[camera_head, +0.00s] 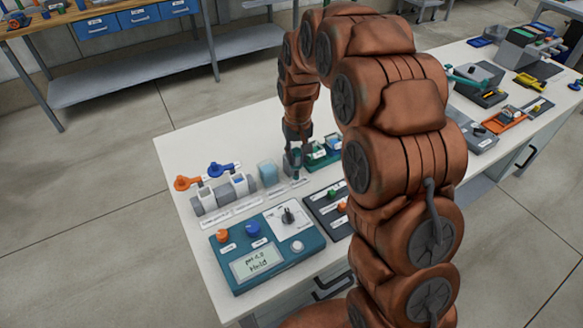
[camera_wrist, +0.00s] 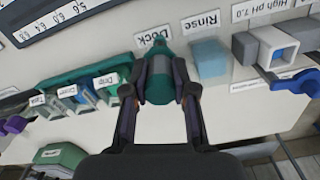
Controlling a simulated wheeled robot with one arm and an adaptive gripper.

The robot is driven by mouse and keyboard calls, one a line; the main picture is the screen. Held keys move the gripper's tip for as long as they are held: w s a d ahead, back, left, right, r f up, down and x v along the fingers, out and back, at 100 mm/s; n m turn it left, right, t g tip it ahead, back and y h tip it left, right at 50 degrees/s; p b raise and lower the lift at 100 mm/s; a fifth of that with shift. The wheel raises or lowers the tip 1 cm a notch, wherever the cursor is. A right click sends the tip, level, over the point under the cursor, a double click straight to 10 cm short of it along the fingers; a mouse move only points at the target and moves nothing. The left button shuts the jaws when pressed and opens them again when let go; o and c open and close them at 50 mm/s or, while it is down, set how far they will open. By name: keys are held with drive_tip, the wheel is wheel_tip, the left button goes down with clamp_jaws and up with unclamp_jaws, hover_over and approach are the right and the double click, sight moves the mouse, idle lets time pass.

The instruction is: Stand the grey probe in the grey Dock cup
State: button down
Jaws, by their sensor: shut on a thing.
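My gripper (camera_wrist: 160,90) is shut on a dark teal-grey body, seemingly the probe (camera_wrist: 160,82), with a narrower top end toward the Dock label (camera_wrist: 153,37). In the head view my gripper (camera_head: 296,152) reaches down to the bench near the far row of cups. The Dock cup cannot be told apart from the held body; it may be hidden behind it or the fingers. I cannot tell whether the probe's lower end is inside a cup.
A light blue Rinse cup (camera_wrist: 208,60) stands close beside the held body. A green rack (camera_wrist: 85,88) is on the other side. A grey holder labelled High pH 7.0 (camera_wrist: 268,48) has a blue handle. A teal meter (camera_head: 262,250) sits at the bench's near end.

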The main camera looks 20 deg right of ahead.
idle(0.4)
drive_tip(key=shift+r, duration=3.7)
drive_tip(key=shift+f, duration=0.1)
